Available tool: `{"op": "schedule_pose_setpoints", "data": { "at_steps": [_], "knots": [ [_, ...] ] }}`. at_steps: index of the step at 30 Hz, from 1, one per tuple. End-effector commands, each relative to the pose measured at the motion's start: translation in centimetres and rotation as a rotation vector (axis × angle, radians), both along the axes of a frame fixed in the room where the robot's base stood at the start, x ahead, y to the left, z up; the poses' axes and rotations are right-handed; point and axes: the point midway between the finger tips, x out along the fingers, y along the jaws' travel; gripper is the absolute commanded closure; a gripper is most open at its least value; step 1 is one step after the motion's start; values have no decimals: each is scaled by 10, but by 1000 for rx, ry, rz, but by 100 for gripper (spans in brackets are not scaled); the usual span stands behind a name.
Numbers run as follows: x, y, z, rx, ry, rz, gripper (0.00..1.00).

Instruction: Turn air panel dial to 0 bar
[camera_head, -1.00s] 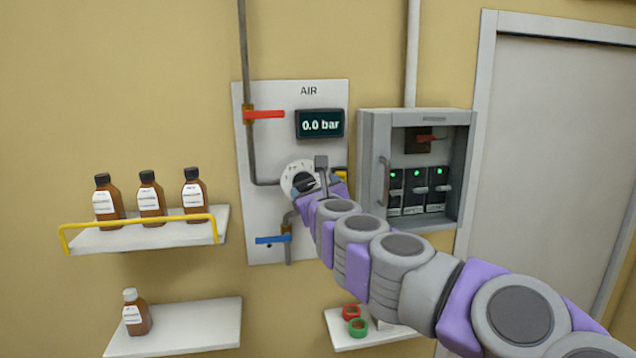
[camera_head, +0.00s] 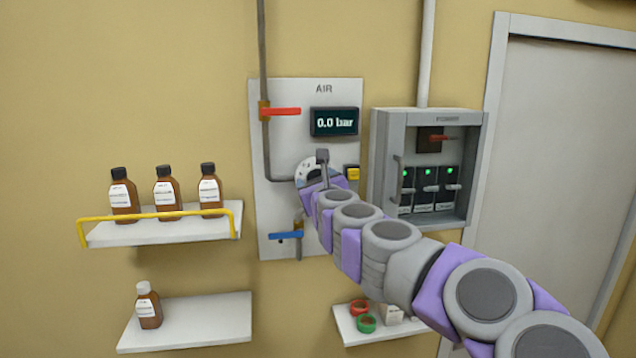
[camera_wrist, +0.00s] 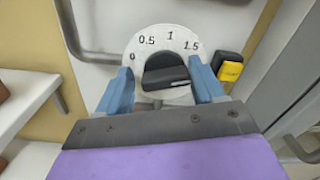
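The air panel (camera_head: 283,150) is a light grey plate on the wall with a display (camera_head: 334,122) reading 0.0 bar. Its white round dial (camera_head: 306,169) is partly hidden behind my gripper (camera_head: 322,182) in the head view. In the wrist view the dial face (camera_wrist: 133,48) shows marks 0, 0.5, 1 and 1.5. A black knob (camera_wrist: 165,72) with a grey ridge sits at its middle. My gripper (camera_wrist: 162,84) is open, with one blue finger on each side of the knob and gaps visible between. I cannot tell which mark the knob points to.
A red lever (camera_head: 284,111), a blue lever (camera_head: 287,235) and a yellow button (camera_head: 353,174) are close to the dial. An electrical box (camera_head: 381,170) stands to the right. Shelves with brown bottles (camera_head: 166,188) are at the left. A small shelf (camera_head: 350,333) holds red and green rings.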

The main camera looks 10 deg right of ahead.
Motion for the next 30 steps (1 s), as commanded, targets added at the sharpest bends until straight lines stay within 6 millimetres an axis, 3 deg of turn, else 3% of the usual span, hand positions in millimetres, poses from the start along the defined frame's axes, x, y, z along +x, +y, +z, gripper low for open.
{"op": "schedule_pose_setpoints", "data": {
  "at_steps": [10,20,30],
  "knots": [
    [2,-1,-3,3,5,7,73],
    [2,-2,-4,-32,7,5,73],
    [3,0,-6,-250,11,6,73]
  ]
}}
